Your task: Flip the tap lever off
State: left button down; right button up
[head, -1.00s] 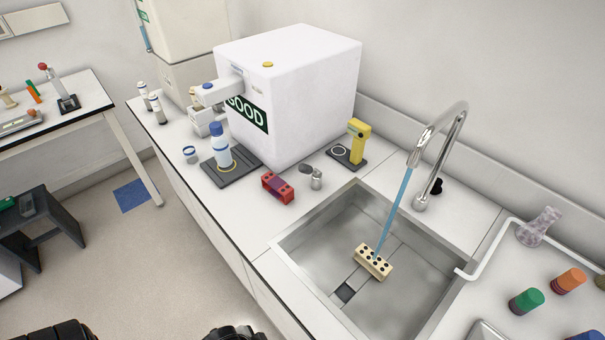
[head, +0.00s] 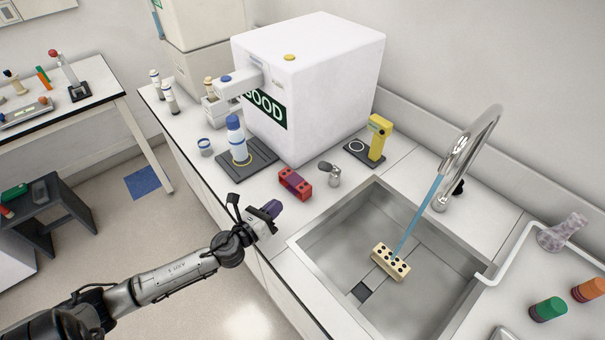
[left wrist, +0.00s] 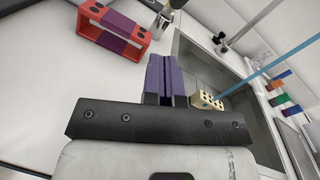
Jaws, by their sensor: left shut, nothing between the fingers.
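The curved chrome tap (head: 466,150) stands behind the sink, with a blue stream of water running from its spout. A small metal lever piece (head: 333,177) with a dark, flat end stands on the counter at the sink's back left corner; it shows partly at the top of the left wrist view (left wrist: 166,14). A small black knob (head: 459,187) sits by the tap's base. I cannot tell for certain which is the tap lever. My left gripper (head: 272,208) has purple fingers, shut and empty, above the counter's front edge, apart from both. My right gripper is out of view.
The steel sink (head: 330,240) holds a beige block with holes (head: 391,262) under the stream. A red and purple rack (head: 295,183) lies between my left gripper and the lever piece. A yellow device (head: 378,138) and a large white machine (head: 320,75) stand behind.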

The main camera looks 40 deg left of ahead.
pick_arm(q)
jog(key=m+h, duration=0.1)
jog(key=m, duration=0.2)
jog(key=w+m+h, duration=0.1)
jog(key=m, duration=0.2)
jog(key=shift+a+f+h, duration=0.15)
jog(key=shift+h, duration=0.25)
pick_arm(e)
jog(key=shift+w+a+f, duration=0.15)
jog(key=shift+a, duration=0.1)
pick_arm(q)
jog(key=shift+w, duration=0.5)
send_near(325, 167)
jog(key=w+f, duration=0.1)
jog(key=f, duration=0.2)
jog(key=w+a+f, duration=0.1)
jog(key=shift+w+f+p, duration=0.3)
jog(key=shift+f, duration=0.1)
jog(key=shift+w+d+r+p, duration=0.1)
jog(key=shift+w+r+p, duration=0.35)
jog(key=shift+w+r, duration=0.35)
jog(key=shift+w+d+r+p, duration=0.1)
jog(key=shift+w+r+p, duration=0.45)
jog(key=shift+w, duration=0.45)
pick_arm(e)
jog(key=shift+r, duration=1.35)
pick_arm(q)
jog(key=shift+a, duration=0.1)
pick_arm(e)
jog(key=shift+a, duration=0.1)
